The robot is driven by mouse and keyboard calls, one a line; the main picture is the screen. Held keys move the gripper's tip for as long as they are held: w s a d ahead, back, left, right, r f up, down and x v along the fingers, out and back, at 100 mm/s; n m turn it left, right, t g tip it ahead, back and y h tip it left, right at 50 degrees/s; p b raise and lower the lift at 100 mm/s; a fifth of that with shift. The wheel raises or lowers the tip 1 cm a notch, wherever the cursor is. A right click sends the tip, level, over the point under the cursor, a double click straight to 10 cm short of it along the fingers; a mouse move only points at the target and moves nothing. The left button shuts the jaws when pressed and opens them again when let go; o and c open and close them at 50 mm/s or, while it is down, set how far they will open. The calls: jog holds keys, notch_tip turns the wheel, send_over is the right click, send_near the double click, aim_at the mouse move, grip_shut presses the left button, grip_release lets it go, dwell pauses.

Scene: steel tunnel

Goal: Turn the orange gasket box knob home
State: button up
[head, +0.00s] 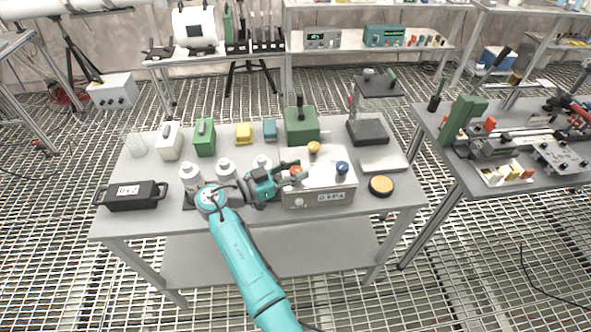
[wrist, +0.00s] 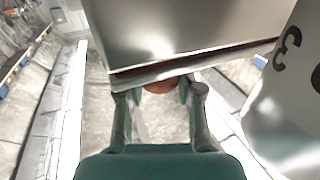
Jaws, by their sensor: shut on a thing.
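The gasket box (head: 318,198) is a pale beige box with a "0 kPa" readout on its front, near the right front of the bench. A red-orange knob (head: 296,169) sits at its left top, partly hidden by my gripper (head: 295,174). An amber knob (head: 314,148) and a blue knob (head: 342,167) stand farther back and right. My gripper reaches in from the left and is shut on the red-orange knob. In the wrist view the orange knob (wrist: 158,88) shows between my two fingers (wrist: 160,98), its other side hidden by a metallic face.
Several white bottles (head: 226,170) stand close to my arm; a white cylinder (wrist: 290,85) fills the wrist view's right side. A black case (head: 132,196) lies at the bench's left. A yellow-topped round pot (head: 381,186) and a pale tray (head: 384,163) are right of the box.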

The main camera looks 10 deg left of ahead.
jog(key=shift+m+g+h, duration=0.3)
jog(key=shift+m+g, duration=0.1)
jog(key=shift+g, duration=0.1)
jog(key=o, duration=1.2)
jog(key=v, duration=1.2)
jog(key=shift+f, duration=0.1)
